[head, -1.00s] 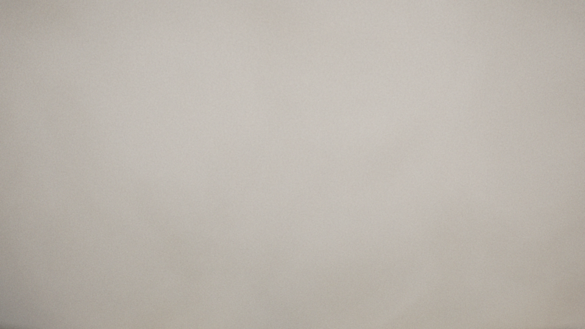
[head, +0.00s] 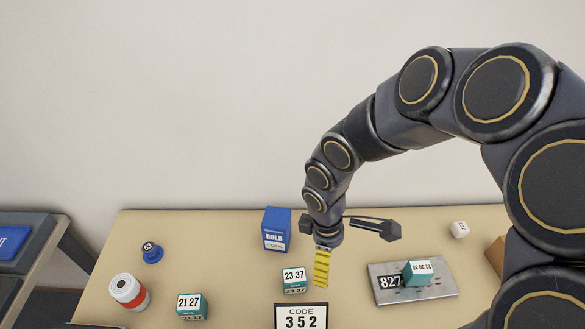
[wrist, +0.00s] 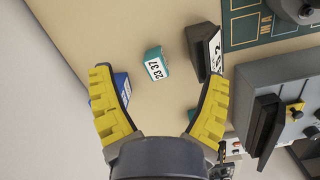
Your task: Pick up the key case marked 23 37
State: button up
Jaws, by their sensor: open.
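The key case marked 23 37 (head: 294,275) is a small teal block with a white label, standing on the tan table left of my gripper (head: 322,267). In the wrist view the same key case (wrist: 155,64) lies ahead of the space between my yellow fingers (wrist: 160,75), apart from both. My gripper is open and empty, above the table. Two similar teal cases show in the head view: one marked 21 27 (head: 190,302) at the front left, and one (head: 418,267) on a grey plate, its label upside down.
A blue bulb box (head: 276,222) stands behind the key case. The CODE 352 sign (head: 301,317) stands close in front. The grey plate (head: 445,290) marked 827 is to the right.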

aim_at(294, 282)
jog(key=w+a+f+n, duration=0.1)
jog(key=a+f+n, duration=0.1)
jog(key=f, duration=0.1)
jog(key=w+a+f+n+y, duration=0.1)
jog(key=f, duration=0.2)
jog(key=w+a+f+n, duration=0.1)
jog(key=a+f+n, duration=0.1)
jog(key=f, duration=0.1)
jog(key=shift+a+f+n, duration=0.3)
jog(key=shift+a+f, duration=0.05)
jog(key=shift+s+a+f, duration=0.1)
jog(key=shift+f, duration=1.85)
jog(key=shift+a+f, duration=0.1)
jog(key=shift+f, duration=1.85)
jog(key=c, duration=1.2)
